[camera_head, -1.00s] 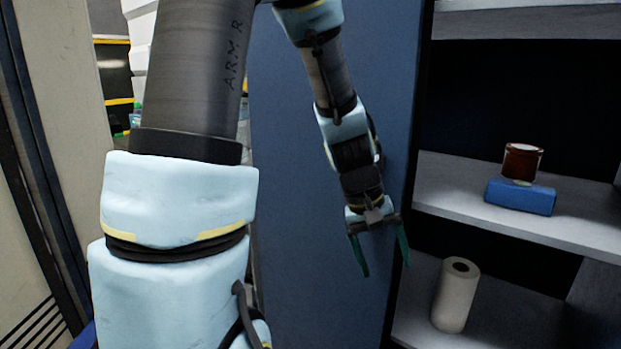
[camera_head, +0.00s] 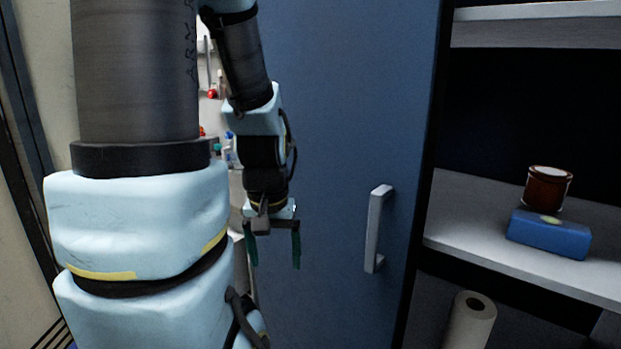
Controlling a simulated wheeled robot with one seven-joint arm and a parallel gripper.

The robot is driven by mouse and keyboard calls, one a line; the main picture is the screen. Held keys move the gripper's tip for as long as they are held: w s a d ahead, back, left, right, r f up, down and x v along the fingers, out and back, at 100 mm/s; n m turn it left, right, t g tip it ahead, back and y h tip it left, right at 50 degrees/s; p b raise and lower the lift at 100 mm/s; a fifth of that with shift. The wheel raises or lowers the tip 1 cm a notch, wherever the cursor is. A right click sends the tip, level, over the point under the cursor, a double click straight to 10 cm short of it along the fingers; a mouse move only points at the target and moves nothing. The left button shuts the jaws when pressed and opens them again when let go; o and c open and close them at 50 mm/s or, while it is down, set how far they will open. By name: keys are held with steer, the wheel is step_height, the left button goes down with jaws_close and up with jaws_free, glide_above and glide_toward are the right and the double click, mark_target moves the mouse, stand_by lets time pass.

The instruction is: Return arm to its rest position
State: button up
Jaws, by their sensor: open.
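My gripper (camera_head: 275,250) hangs with its two green fingers pointing down, spread apart and empty. It is in front of the left part of the blue cabinet door (camera_head: 335,130), to the left of the door's grey handle (camera_head: 375,228) and apart from it in the picture. My arm fills the left of the view, with its forearm reaching down from the top to the gripper.
Right of the door is an open shelf (camera_head: 470,205). On it a brown jar (camera_head: 547,189) stands just behind a blue box (camera_head: 549,234). A white paper roll (camera_head: 469,322) stands on the lower level. Shelves with small bottles (camera_head: 229,150) show behind my arm.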

step_height(320, 180, up, 15)
steer(key=p, duration=1.4)
steer(key=shift+f, duration=0.2)
